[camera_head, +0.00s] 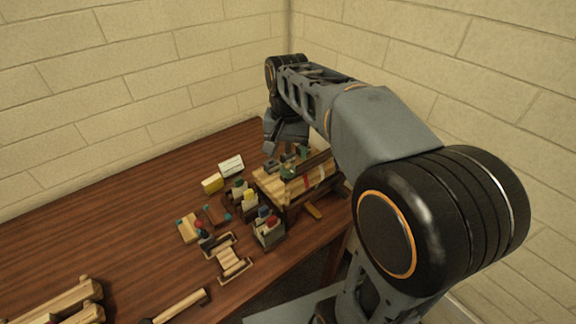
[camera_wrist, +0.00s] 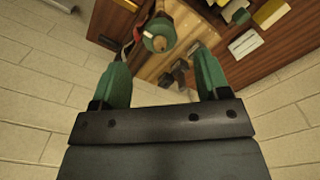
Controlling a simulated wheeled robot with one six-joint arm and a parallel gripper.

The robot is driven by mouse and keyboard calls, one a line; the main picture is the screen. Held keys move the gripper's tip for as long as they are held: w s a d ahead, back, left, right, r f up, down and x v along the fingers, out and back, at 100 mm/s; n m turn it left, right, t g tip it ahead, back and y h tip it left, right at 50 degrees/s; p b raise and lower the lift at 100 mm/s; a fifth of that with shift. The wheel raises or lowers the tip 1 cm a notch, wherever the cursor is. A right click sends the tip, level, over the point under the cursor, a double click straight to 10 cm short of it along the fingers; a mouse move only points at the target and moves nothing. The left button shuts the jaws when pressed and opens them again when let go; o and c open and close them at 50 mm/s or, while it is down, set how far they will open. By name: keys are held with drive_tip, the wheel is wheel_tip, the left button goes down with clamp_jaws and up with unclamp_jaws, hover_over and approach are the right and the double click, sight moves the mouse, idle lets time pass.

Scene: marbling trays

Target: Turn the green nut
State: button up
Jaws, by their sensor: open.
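In the wrist view a green, rounded piece with a pale centre, which looks like the green nut (camera_wrist: 158,36), stands on a light wooden top. My gripper (camera_wrist: 160,52) is open, with its two green fingers apart and nothing held between them. The nut shows just beyond the fingertips, roughly between them; I cannot tell whether they touch it. In the head view a small green piece, likely the same nut (camera_head: 287,172), is on the wooden block (camera_head: 268,183) at the table's right side. My gripper is just above and behind it, partly hidden by my arm.
A wooden rack (camera_head: 232,262) lies nearer. Brick walls enclose the corner behind. The left middle of the table (camera_head: 100,230) is clear.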

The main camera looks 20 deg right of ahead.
sight(288, 164)
drive_tip(key=shift+f, duration=2.9)
drive_tip(key=c, duration=0.9)
